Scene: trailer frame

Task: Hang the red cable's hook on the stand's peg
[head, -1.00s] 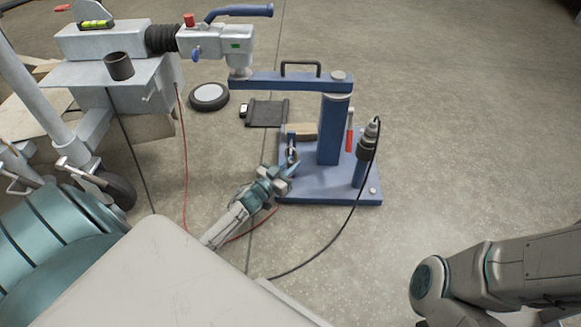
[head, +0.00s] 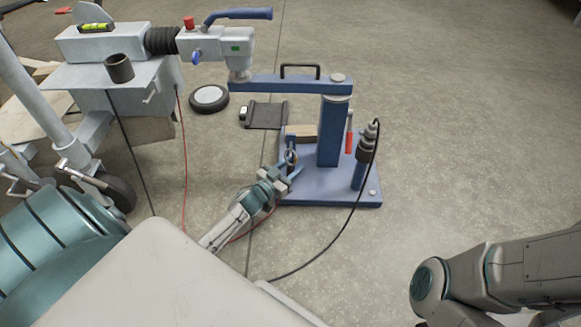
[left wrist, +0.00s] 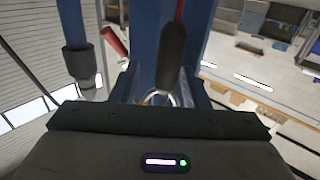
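The blue stand (head: 331,133) has a base plate, a post and a top arm. The red cable (head: 184,150) hangs from the trailer-like frame and runs over the floor toward my left gripper. In the left wrist view a black sleeve (left wrist: 174,55) with red cable at its end leads to a metal hook ring (left wrist: 160,97). In the head view a small dark ring (head: 291,157) shows beside the post. My left gripper (head: 293,179) is open just below it, fingers apart. I cannot tell whether the ring is around the peg. My right gripper is out of view.
A red-handled tool (head: 349,136) and a dark cylinder with a black cable (head: 367,143) stand right of the post. A wooden block (head: 301,131) is behind the ring.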

